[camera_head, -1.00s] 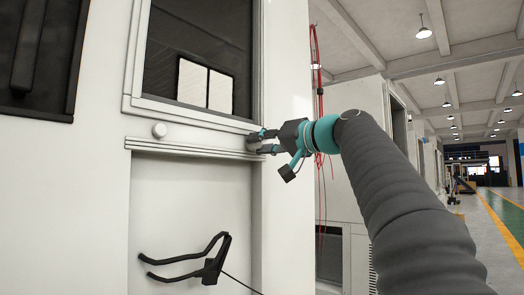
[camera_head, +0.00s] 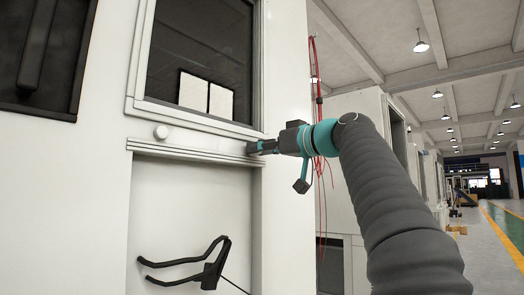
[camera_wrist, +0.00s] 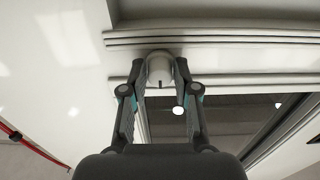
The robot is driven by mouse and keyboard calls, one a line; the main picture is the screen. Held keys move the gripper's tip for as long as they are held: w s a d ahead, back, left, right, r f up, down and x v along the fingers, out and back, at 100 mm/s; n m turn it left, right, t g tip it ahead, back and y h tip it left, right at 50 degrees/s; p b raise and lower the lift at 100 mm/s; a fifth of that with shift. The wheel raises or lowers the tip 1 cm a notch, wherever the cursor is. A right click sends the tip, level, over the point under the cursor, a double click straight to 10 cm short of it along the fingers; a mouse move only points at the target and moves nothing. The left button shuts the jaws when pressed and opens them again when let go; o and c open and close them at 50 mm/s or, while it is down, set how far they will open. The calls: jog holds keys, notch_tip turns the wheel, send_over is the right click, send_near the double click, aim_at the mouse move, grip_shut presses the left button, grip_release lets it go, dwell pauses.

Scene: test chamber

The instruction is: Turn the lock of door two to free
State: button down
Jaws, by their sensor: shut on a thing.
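My gripper (camera_head: 256,147) is at the right end of the ledge under the window of the white cabinet. In the wrist view my gripper (camera_wrist: 161,88) has one finger on each side of a round, light grey lock knob (camera_wrist: 160,67) and is shut on it. The knob has a small dark mark at its lower edge. In the head view my fingers hide this knob. The dark glass window (camera_head: 200,55) above the ledge is framed in white. I cannot tell from the frames which door is numbered two.
Another round white knob (camera_head: 161,132) sits on the frame to the left. A black forked bracket (camera_head: 190,268) with a cable is on the panel below. Red cables (camera_head: 314,90) hang beyond the cabinet's right edge. An open aisle lies at the far right.

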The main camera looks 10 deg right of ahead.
dwell(0.4)
jog(key=c, duration=0.9)
grip_release()
jog(key=shift+o, duration=0.2)
jog(key=v, duration=1.2)
